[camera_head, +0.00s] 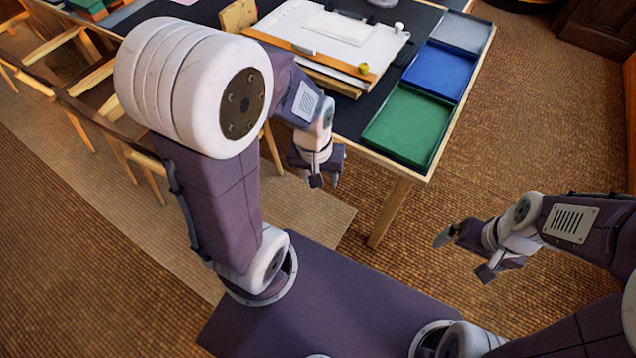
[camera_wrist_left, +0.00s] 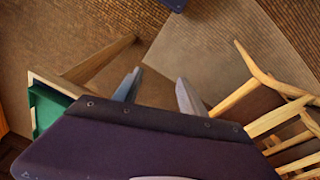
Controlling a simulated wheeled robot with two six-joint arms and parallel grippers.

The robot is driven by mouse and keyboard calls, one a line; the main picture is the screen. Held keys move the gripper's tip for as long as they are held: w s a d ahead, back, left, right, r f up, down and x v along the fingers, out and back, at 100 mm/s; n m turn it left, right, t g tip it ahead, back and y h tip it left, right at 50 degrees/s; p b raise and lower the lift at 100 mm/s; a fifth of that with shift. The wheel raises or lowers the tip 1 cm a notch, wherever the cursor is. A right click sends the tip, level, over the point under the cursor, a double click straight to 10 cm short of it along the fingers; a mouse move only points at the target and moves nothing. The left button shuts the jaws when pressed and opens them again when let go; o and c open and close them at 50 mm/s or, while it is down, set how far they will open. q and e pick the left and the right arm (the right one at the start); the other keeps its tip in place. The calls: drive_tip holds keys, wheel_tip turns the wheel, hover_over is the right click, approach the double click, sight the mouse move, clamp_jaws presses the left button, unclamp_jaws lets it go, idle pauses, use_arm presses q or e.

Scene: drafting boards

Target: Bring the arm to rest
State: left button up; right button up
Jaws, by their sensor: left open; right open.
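My left gripper (camera_head: 326,182) hangs in front of the table's near edge with its fingers pointing down. It is open and empty. Its two fingers also show apart in the left wrist view (camera_wrist_left: 157,92), with only floor and a mat between and beyond them. My right gripper (camera_head: 464,256) is at the right, over the carpet and away from the table. Its fingers are apart and nothing shows between them. My left upper arm covers part of the table and the chairs behind it.
The table (camera_head: 390,160) holds a white drafting board (camera_head: 290,35) and a grey tray (camera_head: 462,33), a blue tray (camera_head: 438,70) and a green tray (camera_head: 408,125). Wooden chairs (camera_head: 75,95) stand at the left; one chair (camera_wrist_left: 265,115) is near my left gripper. Carpet at the right is clear.

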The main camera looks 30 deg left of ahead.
use_arm(q)
drive_tip(key=m, duration=0.1)
drive_tip(key=s+m, duration=0.2)
drive_tip(key=shift+d+f, duration=0.3)
drive_tip(key=shift+f, duration=0.1)
drive_tip(key=shift+r, duration=0.1)
wheel_tip(320, 180, up, 14)
drive_tip(key=p, duration=1.4)
